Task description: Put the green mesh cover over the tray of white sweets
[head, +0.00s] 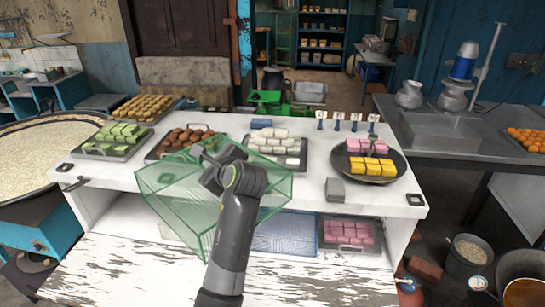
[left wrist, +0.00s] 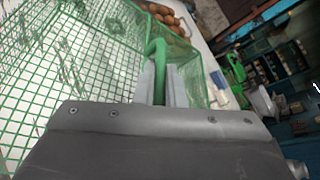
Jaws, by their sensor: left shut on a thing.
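The green mesh cover (head: 165,190) is a see-through box, held tilted above the front edge of the white counter. My left gripper is shut on its green handle in the left wrist view (left wrist: 160,85); the cover's mesh wall (left wrist: 60,60) fills the left of that view. In the head view my arm hides the fingers and the middle of the cover. The white sweets (head: 278,140) lie on a dark tray (head: 290,163) at the counter's back middle, behind and right of the cover. My right gripper is in neither view.
Left of the white sweets are trays of brown balls (head: 185,140) and green sweets (head: 118,135). On the right a round pan (head: 345,172) holds pink and yellow sweets. A small grey block (head: 335,190) stands near the counter's front. A blue box (head: 262,124) lies behind.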

